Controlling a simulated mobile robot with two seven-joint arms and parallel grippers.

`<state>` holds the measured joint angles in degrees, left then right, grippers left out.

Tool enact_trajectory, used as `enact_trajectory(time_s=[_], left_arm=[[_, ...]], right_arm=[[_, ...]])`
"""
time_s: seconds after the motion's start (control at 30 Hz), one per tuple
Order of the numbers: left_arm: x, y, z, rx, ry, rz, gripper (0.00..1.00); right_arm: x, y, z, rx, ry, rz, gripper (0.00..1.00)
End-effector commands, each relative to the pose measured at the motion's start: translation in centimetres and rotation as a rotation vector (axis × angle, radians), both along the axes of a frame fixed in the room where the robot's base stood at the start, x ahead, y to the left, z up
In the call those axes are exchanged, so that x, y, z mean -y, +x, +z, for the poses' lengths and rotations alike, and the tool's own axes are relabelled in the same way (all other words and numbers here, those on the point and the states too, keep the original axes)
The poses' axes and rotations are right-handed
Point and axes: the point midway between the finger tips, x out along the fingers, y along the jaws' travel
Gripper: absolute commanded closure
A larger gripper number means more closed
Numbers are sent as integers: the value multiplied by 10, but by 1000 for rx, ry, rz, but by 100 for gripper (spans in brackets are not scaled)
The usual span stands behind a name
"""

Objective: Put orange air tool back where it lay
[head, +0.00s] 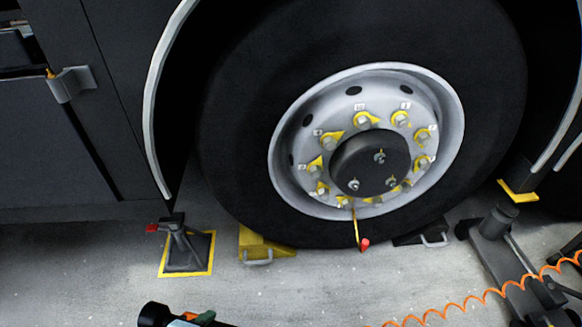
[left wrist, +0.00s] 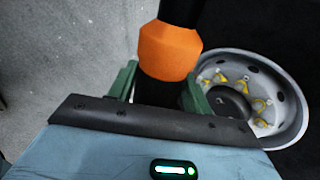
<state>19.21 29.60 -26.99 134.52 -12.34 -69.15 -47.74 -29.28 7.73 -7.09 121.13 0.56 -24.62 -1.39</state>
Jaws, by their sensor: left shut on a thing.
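The orange air tool (left wrist: 168,52) is between the green fingers of my left gripper (left wrist: 158,88) in the left wrist view. Its body is orange with black sections above and below. The gripper is shut on it. My right gripper is not in view.
A large wheel (head: 365,130) with yellow-marked nuts fills the middle. A jack stand (head: 183,252), a yellow chock (head: 262,245), a dark chock (head: 425,238) and a floor jack (head: 512,262) stand below. An orange coiled hose (head: 462,305) crosses the lower right. Grey floor is clear at lower left.

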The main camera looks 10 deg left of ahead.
Motion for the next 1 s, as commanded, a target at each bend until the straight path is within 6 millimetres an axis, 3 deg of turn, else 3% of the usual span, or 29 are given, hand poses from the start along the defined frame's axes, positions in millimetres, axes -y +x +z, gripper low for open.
enact_trajectory(time_s=[0.03, 1.0], left_arm=[[0, 3, 15, 20, -2, -1, 100], [0, 24, 206, 239, -2, 0, 100]], right_arm=[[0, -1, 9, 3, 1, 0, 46], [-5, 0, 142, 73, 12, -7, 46]])
